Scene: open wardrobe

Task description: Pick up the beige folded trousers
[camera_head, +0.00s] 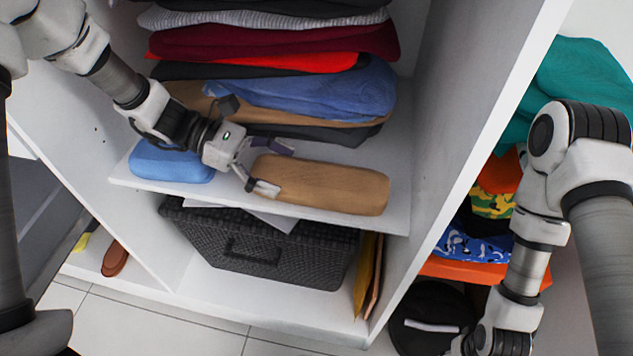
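The beige folded trousers (330,184) lie on the front of the middle shelf, a long rounded tan bundle in front of a stack of folded clothes. My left gripper (268,168) is at the left end of the trousers. Its two fingers are spread apart, one on the far side and one on the near front side of that end. I cannot tell whether the fingers touch the cloth. My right arm comes down at the right edge, outside the wardrobe; its gripper (487,343) is mostly cut off at the bottom.
A blue folded item (172,163) lies left of the trousers on the shelf (400,218). Stacked clothes (300,90) rise closely behind. A dark woven basket (255,255) stands below. A white upright panel (462,130) separates the right compartment, with more clothes and a black round object (420,310).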

